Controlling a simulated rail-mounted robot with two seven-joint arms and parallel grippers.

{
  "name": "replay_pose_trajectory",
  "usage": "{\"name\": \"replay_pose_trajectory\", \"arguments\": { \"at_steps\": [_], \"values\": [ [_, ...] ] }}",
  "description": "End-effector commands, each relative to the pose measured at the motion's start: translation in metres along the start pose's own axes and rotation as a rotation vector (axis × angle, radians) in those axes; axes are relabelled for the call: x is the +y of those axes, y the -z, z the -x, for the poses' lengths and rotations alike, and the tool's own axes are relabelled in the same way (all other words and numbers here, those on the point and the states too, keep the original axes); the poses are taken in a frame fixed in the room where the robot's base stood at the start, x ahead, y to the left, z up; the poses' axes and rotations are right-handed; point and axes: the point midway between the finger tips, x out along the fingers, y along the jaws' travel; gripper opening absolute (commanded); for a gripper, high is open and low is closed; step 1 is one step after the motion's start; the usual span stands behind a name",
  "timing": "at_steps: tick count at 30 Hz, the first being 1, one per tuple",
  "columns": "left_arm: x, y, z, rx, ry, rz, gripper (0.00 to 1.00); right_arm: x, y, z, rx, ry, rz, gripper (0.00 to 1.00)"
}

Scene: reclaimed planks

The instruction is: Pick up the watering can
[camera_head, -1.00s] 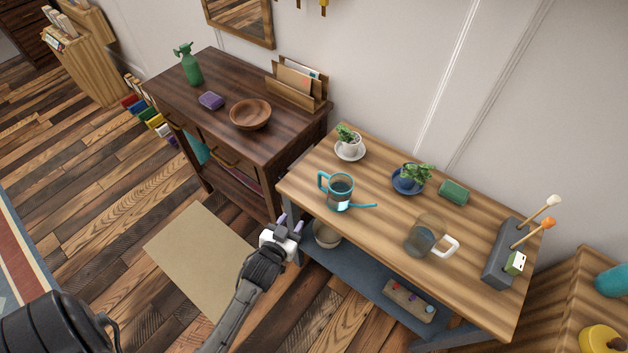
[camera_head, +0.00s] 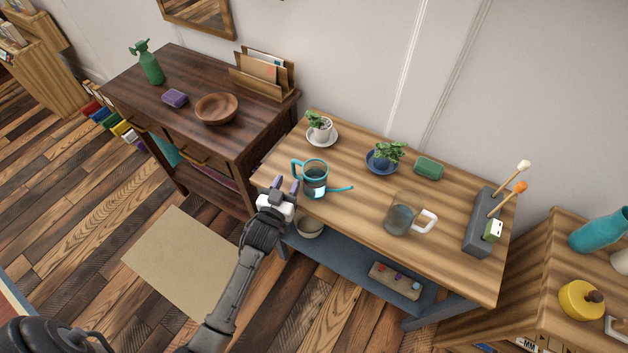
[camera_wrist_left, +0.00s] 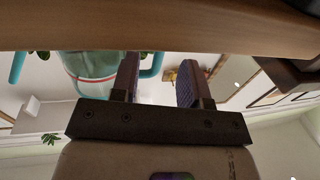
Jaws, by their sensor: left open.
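The watering can (camera_head: 317,173) has a see-through body, teal rim, teal handle at the left and a thin teal spout pointing right. It stands upright on the light wooden table, near its front left edge. My left gripper (camera_head: 283,187) is open and empty at that edge, just left of the can, close to the handle. In the left wrist view, which is upside down, the can (camera_wrist_left: 90,66) is beside the fingers (camera_wrist_left: 160,72); a teal part, apparently the handle, shows between them. Whether they touch it I cannot tell. My right gripper is out of view.
On the light table (camera_head: 345,210) stand a white-potted plant (camera_head: 320,134), a plant on a blue saucer (camera_head: 384,157), a green block (camera_head: 428,168), a glass mug (camera_head: 403,215) and a grey tool holder (camera_head: 482,225). A dark cabinet (camera_head: 250,140) adjoins on the left.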

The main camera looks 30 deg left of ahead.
Motion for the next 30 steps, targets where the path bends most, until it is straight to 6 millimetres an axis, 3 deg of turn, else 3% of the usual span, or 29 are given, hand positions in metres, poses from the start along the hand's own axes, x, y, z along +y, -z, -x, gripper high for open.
{"name": "replay_pose_trajectory", "arguments": {
  "at_steps": [13,24,30],
  "values": [
    [-0.002,0.001,-0.047,0.002,0.0,-0.002,0.42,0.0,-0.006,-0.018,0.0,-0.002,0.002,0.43],
    [-0.002,0.001,-0.053,0.0,0.0,-0.001,0.42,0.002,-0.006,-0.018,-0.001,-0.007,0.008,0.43],
    [-0.002,0.001,-0.053,0.0,0.0,-0.001,0.22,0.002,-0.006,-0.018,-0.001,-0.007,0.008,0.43]
  ]
}}
